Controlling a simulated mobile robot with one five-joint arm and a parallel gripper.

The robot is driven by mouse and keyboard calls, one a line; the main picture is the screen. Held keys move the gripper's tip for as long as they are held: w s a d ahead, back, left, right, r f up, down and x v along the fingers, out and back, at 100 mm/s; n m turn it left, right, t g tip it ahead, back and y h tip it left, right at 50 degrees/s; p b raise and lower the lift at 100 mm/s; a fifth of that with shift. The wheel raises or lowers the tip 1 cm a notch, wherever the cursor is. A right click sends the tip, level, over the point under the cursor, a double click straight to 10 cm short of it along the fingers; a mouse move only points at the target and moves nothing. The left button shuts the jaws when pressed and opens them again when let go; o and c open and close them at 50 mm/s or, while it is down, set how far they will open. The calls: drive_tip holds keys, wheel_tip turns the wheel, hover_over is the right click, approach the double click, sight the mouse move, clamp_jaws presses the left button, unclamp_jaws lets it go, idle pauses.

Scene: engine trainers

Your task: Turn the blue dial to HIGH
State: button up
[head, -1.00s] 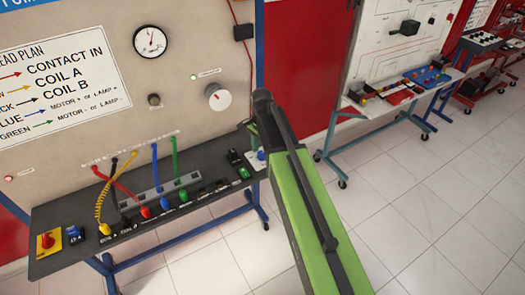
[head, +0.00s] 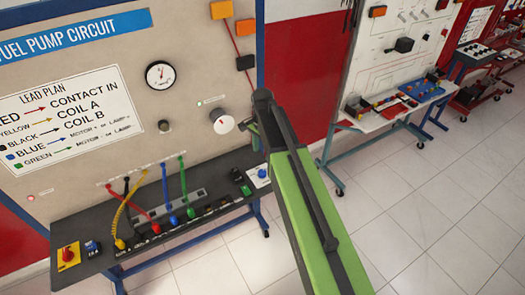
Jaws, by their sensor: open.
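A small blue dial (head: 262,173) sits on a white plate at the right end of the dark bench shelf, just left of my green arm. Any lettering on its plate is too small to read. My gripper (head: 251,128) is open and seen from behind, partly hidden by my arm. In the picture it is above the blue dial and just right of a white knob (head: 223,120) with a red mark on the panel. I see no contact with the dial.
The shelf (head: 75,205) carries several coloured leads, a red switch on a yellow plate (head: 68,255) and a blue part (head: 92,247) at the left. A gauge (head: 160,75) is on the upright panel. Another trainer bench (head: 375,125) stands right; tiled floor lies between.

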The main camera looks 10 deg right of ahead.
wheel_tip(320, 180, up, 6)
drive_tip(key=p, duration=0.4)
drive_tip(key=s+f+n+b, duration=1.1)
drive_tip(key=s+f+b, duration=0.2)
drive_tip(key=s, duration=0.1)
drive_tip(key=shift+s+d+n, duration=0.25)
drive_tip(key=shift+d+n, duration=0.05)
drive_tip(key=shift+d, duration=0.05)
